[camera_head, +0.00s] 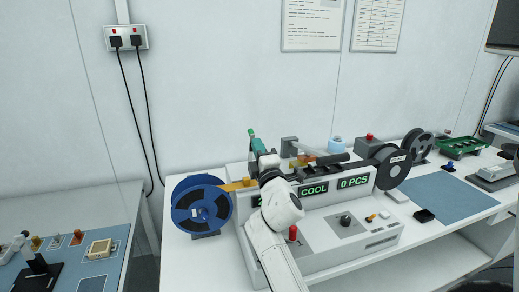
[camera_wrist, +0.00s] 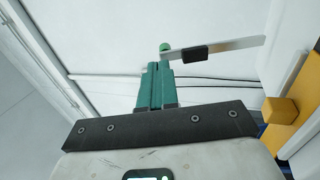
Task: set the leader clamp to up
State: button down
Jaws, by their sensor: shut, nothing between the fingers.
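The leader clamp appears to be the flat metal arm with a black pad (camera_wrist: 220,49) in the wrist view. A small green knob (camera_wrist: 165,47) shows at its left end. My gripper (camera_wrist: 155,66) is shut and empty, its teal fingers side by side with their tips close to the knob. I cannot tell whether they touch it. In the head view my gripper (camera_head: 255,143) is above the back left of the test handler (camera_head: 322,222), and my arm hides part of the machine there.
A blue reel (camera_head: 185,219) stands left of the handler, with yellow tape (camera_head: 238,185) running from it. A dark reel (camera_head: 393,168) is at its right end. Displays read "COOL" and "0 PCS". A red knob (camera_head: 293,233) is on the front. A blue mat (camera_head: 460,199) lies right.

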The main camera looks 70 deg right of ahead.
jog(key=b+v, duration=0.2)
jog(key=v, duration=0.9)
jog(key=shift+f, duration=0.1)
